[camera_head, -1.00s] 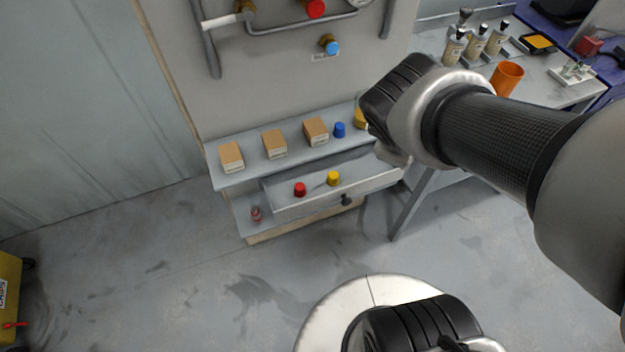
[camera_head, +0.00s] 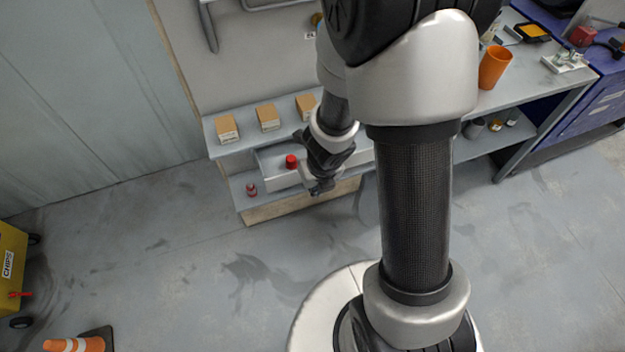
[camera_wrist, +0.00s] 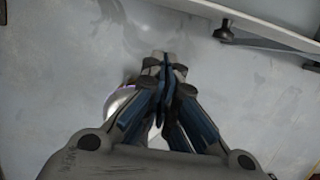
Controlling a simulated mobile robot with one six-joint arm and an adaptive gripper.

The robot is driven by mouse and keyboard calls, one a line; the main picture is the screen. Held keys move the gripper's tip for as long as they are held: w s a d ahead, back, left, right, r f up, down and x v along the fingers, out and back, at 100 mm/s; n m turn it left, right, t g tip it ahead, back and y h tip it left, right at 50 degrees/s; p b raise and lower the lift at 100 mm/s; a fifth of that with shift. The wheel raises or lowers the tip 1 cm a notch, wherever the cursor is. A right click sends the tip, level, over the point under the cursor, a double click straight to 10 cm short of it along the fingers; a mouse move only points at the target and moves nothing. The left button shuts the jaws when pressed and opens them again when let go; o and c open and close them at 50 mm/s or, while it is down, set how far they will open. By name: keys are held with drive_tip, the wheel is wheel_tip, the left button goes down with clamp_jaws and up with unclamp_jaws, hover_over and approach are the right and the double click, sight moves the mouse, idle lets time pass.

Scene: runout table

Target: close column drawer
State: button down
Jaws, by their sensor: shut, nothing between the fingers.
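The column drawer (camera_head: 279,181) is pulled open below the shelf in the head view. A red cap (camera_head: 291,161) shows inside it; my arm hides its right part and the knob. My gripper (camera_head: 320,190) is shut and empty, pointing down in front of the drawer front. In the wrist view the closed fingertips (camera_wrist: 164,62) are over grey floor. A dark knob (camera_wrist: 224,32) on a pale edge, apparently the drawer front, lies ahead and right of the fingertips, apart from them.
Several cartons stand on the shelf (camera_head: 240,141) above the drawer. A small red item (camera_head: 251,189) sits on the lower ledge. A workbench with an orange cup (camera_head: 494,67) stands at the right. A traffic cone (camera_head: 75,344) is at lower left; the floor in front is clear.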

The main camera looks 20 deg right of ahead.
drive_tip(key=w+f+b, duration=0.1)
drive_tip(key=w+f, duration=0.4)
drive_tip(key=f, duration=0.2)
drive_tip(key=shift+w+b, duration=0.3)
drive_tip(key=shift+w, duration=0.1)
drive_tip(key=shift+w, duration=0.1)
